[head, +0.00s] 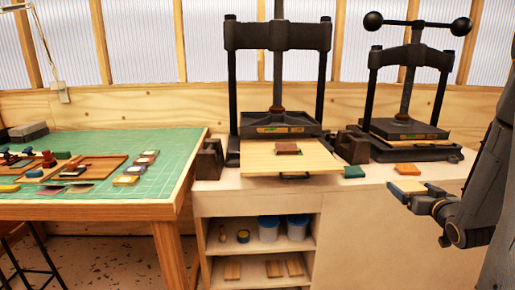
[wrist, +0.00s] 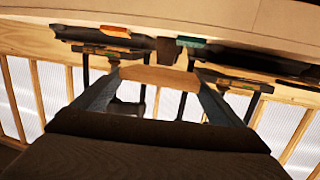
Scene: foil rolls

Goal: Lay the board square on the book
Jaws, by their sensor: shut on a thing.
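A small brown book (head: 287,148) lies on the pale wooden bed (head: 265,163) that juts from the left press. My gripper (head: 418,201) is at the right, in front of the bench, well apart from the book. It is shut on a small tan board (head: 408,187), held roughly flat. In the wrist view the board (wrist: 158,77) spans between the two fingers, gripped at its ends. I cannot make out the book in the wrist view.
A teal block (head: 355,171) and an orange block (head: 434,169) lie on the bench front. A dark block (head: 353,146) stands between the left press (head: 278,36) and right press (head: 410,55). A green-topped table (head: 180,150) with tools is at left.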

